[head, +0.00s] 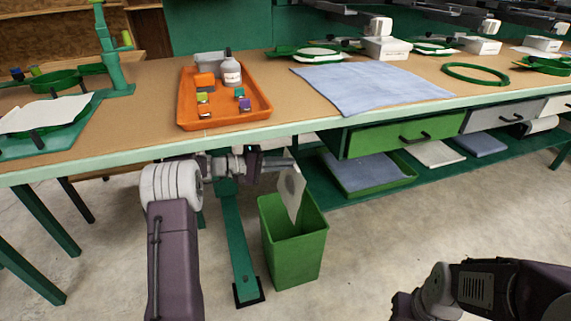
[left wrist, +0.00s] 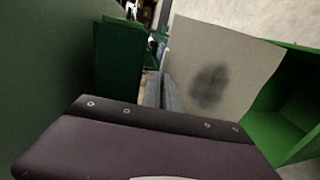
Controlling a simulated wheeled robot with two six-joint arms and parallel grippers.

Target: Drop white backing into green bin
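The white backing (head: 291,190) is a pale sheet with a grey smudge. It hangs tilted from my left gripper (head: 288,163), below the bench's front edge. The green bin (head: 297,262) stands on the floor under it, and the sheet's lower corner overlaps the bin's opening; I cannot tell if it is below the rim. In the left wrist view my gripper's fingers (left wrist: 163,92) are close together at the edge of the backing (left wrist: 232,60), with the green bin (left wrist: 285,112) at the right. My right gripper is out of view; only its arm shows at lower right.
The workbench (head: 290,112) runs above the bin, with an orange tray (head: 222,117) and a blue cloth (head: 370,87) on top. A bench leg (head: 235,245) stands just left of the bin. A green drawer (head: 405,135) and lower shelf are to the right. Floor right of the bin is clear.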

